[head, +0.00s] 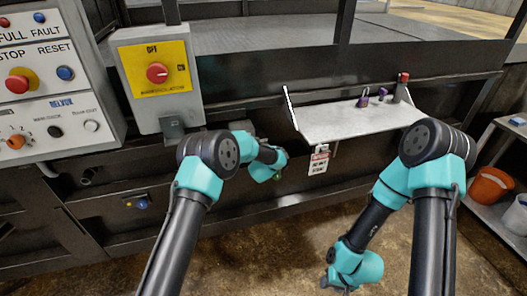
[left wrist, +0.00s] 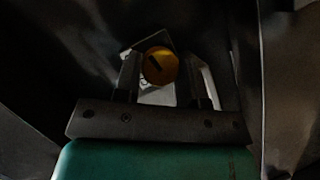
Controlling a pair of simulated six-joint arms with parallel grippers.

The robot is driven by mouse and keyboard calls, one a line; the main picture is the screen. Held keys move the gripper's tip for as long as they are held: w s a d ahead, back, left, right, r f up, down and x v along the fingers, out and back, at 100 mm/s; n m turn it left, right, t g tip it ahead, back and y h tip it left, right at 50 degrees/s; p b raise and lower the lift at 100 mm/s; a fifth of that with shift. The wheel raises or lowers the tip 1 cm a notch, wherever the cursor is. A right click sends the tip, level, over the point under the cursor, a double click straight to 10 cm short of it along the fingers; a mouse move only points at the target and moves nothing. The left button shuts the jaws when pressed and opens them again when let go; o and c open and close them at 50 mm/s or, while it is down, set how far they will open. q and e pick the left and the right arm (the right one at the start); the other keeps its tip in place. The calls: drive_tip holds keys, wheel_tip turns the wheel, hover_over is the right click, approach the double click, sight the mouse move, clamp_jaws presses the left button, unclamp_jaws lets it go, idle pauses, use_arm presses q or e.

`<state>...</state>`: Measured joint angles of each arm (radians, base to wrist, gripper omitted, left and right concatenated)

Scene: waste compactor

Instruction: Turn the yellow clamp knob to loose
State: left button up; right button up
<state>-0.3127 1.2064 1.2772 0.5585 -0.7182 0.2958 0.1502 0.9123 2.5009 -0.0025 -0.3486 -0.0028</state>
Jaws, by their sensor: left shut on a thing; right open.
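The yellow clamp knob (left wrist: 162,66) shows in the left wrist view, round, with a dark slanted mark on its face. A pale plate (left wrist: 157,95) shows behind it. The two fingers of my left gripper (left wrist: 160,78) stand on either side of the knob and are shut on it. In the head view the knob and my left fingers are hidden; only the left arm's teal wrist (head: 265,165) shows against the dark machine front. My right gripper (head: 333,280) hangs low above the floor, open and away from the knob, with its fingers hardly visible.
A grey box with a red rotary switch on a yellow plate (head: 157,73) is above left. A control panel (head: 80,150) stands further left. A shelf (head: 345,122) with padlocks juts out at right. A cart with an orange bucket (head: 490,185) is far right.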

use_arm(q)
drive_tip(key=shift+m+g+y, duration=0.3)
drive_tip(key=shift+m, duration=0.3)
drive_tip(key=o, duration=0.9)
drive_tip(key=shift+s, duration=0.1)
drive_tip(key=v, duration=1.7)
drive_tip(key=shift+d+r, duration=0.1)
drive_tip(key=shift+d, duration=0.05)
